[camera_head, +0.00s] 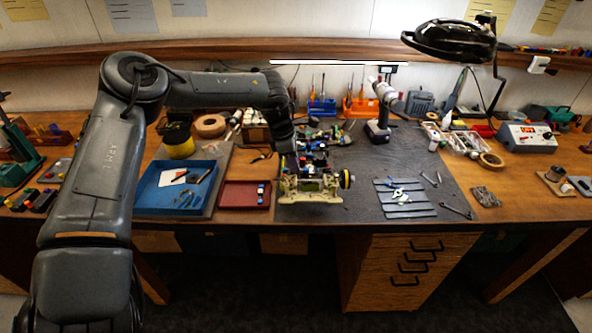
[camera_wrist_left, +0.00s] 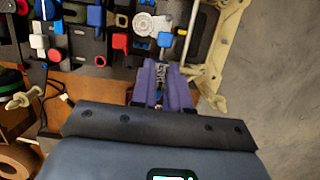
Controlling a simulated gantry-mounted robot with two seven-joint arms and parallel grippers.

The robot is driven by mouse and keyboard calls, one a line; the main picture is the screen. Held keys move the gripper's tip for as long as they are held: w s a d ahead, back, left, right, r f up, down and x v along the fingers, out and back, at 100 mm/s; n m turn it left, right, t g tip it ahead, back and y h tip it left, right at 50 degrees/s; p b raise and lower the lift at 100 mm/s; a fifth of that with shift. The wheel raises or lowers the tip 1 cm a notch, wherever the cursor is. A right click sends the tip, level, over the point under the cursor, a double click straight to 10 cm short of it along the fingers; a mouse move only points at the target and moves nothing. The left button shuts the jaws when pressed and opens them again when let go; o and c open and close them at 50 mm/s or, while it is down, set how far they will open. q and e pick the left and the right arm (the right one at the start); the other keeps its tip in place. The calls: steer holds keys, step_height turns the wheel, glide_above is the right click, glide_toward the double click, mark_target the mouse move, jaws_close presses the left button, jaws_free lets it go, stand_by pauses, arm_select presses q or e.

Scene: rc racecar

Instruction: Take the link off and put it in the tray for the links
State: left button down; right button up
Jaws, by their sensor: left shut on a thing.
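The RC car (camera_head: 310,187) stands on the grey bench mat, its chassis showing a beige frame and blue and red parts. My left gripper (camera_head: 297,152) is over the car and partly merges with it in the head view. In the left wrist view, the purple fingers of my left gripper (camera_wrist_left: 162,78) are closed together on a thin greyish link (camera_wrist_left: 160,71), mostly hidden between them, among the car's parts. The small red tray (camera_head: 233,195) lies left of the car, with a few small colored pieces at its right side. My right gripper is not in view.
A blue tray (camera_head: 146,203) with tools and a card stands left of the red tray. A slatted grey pad (camera_head: 405,211) and loose wrenches (camera_head: 455,208) lie right of the car. The mat between car and pad is mostly clear.

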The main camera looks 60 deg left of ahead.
arm_select(q)
steer(key=shift+r+p, duration=0.3)
steer(key=shift+r, duration=0.2)
stand_by(0.4)
steer(key=shift+r, duration=0.15)
steer(key=shift+w+d+p+v, duration=0.1)
steer(key=shift+w+p+v, duration=0.1)
steer(key=shift+p+v, duration=0.65)
steer(key=shift+w+d+p+v, duration=0.1)
steer(key=shift+w+p+v, duration=0.1)
steer(key=shift+p+v, duration=0.6)
steer(key=shift+r, duration=0.4)
